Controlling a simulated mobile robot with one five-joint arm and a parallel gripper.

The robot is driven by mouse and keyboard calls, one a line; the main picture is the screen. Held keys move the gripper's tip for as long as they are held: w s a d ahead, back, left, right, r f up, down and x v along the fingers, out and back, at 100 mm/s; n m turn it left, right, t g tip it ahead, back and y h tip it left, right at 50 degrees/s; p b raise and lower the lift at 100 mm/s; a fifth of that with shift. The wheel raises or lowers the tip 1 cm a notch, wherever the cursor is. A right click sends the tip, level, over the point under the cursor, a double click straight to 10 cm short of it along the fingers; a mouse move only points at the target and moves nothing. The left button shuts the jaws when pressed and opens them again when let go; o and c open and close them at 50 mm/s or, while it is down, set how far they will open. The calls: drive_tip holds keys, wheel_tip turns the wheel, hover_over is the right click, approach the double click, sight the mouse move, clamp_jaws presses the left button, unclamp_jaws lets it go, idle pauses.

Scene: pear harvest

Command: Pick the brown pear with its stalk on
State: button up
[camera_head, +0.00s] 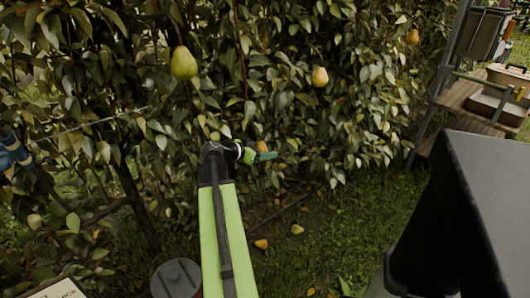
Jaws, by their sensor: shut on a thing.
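My gripper (262,156) is at the end of my green arm, in front of the foliage near the middle of the view. Its green fingers point right. An orange-brown pear (262,146) shows at the fingers, mostly hidden behind them. The gripper is shut on it. Its stalk cannot be made out among the leaves. Other pears hang on the hedge: a large green-yellow one (184,63) at upper left, a yellow one (320,77) right of centre, and an orange one (413,37) at upper right.
A wooden shelf (462,96) with trays stands at the right. Leaves and branches crowd around the gripper. Grass at lower right of centre is open.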

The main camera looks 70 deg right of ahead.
drive_tip(key=shift+c, duration=1.1)
drive_tip(key=shift+a+r, duration=0.1)
drive_tip(key=shift+r, duration=0.05)
drive_tip(key=shift+c, duration=0.2)
drive_tip(key=shift+s+a+n+y+p, duration=0.2)
drive_tip(key=shift+a+n+y+p, duration=0.15)
drive_tip(key=shift+p, duration=0.35)
drive_tip(key=shift+s+a+f, duration=0.1)
drive_tip(key=shift+f, duration=0.1)
drive_tip(key=shift+s+a+r+n+y+p, duration=0.15)
drive_tip(key=shift+a+n+y+p, duration=0.25)
drive_tip(key=shift+p, duration=0.3)
drive_tip(key=shift+s+a+y, duration=0.1)
drive_tip(key=shift+a+y, duration=0.05)
drive_tip(key=shift+y, duration=0.2)
drive_tip(key=shift+p, duration=0.3)
